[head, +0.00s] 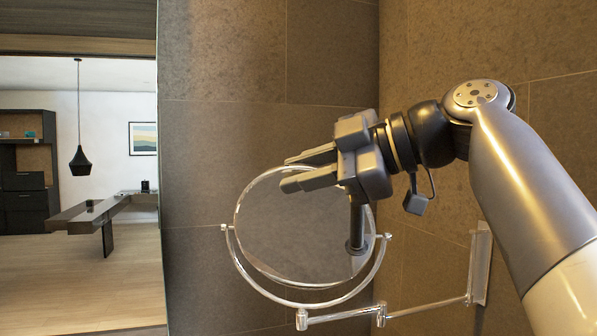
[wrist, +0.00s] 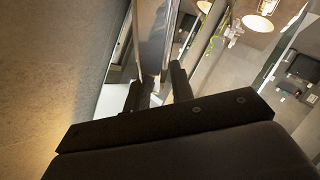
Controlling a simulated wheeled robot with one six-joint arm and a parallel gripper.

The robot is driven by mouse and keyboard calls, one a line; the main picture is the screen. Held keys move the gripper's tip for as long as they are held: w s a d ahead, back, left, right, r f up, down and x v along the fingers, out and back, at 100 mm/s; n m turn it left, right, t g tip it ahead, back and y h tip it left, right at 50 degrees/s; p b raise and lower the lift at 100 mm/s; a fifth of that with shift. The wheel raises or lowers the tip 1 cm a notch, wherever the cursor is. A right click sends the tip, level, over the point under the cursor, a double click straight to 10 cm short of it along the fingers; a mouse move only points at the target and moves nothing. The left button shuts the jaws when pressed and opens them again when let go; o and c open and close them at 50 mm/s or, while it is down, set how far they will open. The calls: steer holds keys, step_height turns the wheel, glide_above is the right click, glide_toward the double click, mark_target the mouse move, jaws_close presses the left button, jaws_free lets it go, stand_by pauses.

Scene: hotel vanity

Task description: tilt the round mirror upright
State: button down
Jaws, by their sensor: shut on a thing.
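The round mirror (head: 290,240) has a thin chrome rim and sits in a U-shaped chrome yoke (head: 262,285), with a pivot on each side. Its disc looks tilted out of the yoke's plane; how far it is from upright I cannot tell. My gripper (head: 292,172) is at the mirror's top edge and shut on the rim. In the wrist view the mirror (wrist: 154,40) shows nearly edge-on between the two dark fingers of my gripper (wrist: 158,88). My gripper hides the mirror's upper right part in the head view.
A jointed chrome wall arm (head: 430,308) carries the yoke from a wall plate (head: 480,262) at right. Brown tiled walls (head: 225,75) stand close behind and at right. At left there is an opening or reflection showing a room with a table (head: 95,212) and a pendant lamp (head: 80,160).

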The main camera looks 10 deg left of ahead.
steer(key=shift+w+d, duration=0.15)
stand_by(0.3)
steer(key=c, duration=1.7)
jaws_free()
steer(key=o, duration=0.3)
steer(key=shift+w+d, duration=0.25)
steer(key=shift+d, duration=0.25)
steer(key=shift+s+a, duration=0.2)
steer(key=shift+a, duration=0.1)
steer(key=v, duration=1)
steer(key=shift+d+b, duration=0.3)
steer(key=shift+d, duration=0.1)
steer(key=shift+c, duration=0.4)
